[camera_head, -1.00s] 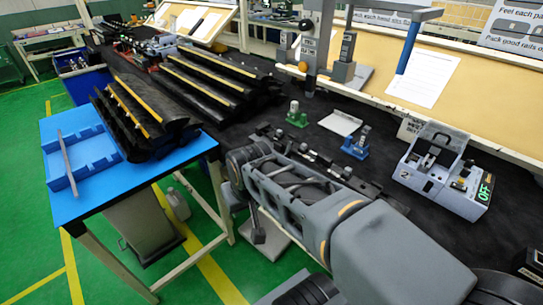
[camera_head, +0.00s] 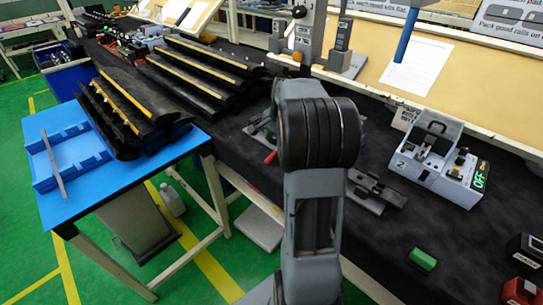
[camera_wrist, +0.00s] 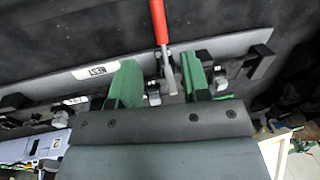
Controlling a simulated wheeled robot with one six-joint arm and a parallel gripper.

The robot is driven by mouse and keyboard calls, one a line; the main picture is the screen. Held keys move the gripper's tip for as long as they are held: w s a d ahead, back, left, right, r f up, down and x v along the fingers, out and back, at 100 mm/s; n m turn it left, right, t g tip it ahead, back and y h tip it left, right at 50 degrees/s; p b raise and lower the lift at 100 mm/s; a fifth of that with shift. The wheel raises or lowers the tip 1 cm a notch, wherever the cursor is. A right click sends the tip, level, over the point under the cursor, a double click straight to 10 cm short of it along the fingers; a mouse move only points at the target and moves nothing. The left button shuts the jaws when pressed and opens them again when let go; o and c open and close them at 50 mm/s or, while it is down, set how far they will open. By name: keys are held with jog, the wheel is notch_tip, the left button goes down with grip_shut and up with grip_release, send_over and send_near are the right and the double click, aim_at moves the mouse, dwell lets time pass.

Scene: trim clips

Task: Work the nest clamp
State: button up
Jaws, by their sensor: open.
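The nest clamp has a red handle (camera_wrist: 159,20) on a metal lever in the wrist view, on a long grey nest plate (camera_wrist: 225,48) with a NEST label (camera_wrist: 95,72). My gripper (camera_wrist: 160,68) has green fingers, open, one on each side of the clamp's metal lever. The red grip itself lies beyond the fingertips. I cannot tell whether the fingers touch anything. In the head view the red handle (camera_head: 270,157) shows just left of my arm, which hides my gripper and most of the nest.
A grey tester box (camera_head: 430,155) reading OFF stands at right. A dark fixture (camera_head: 376,190) and a green block (camera_head: 422,260) are on the black bench. Black trim rails (camera_head: 205,70) lie behind left. A blue table (camera_head: 60,208) stands at left.

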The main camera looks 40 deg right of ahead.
aim_at(271, 155)
jog(key=f, duration=0.3)
jog(key=w+f, duration=0.1)
jog(key=f, duration=0.5)
jog(key=shift+w+a, duration=0.25)
jog(key=shift+w, duration=0.05)
jog(key=shift+r, duration=0.1)
grip_shut()
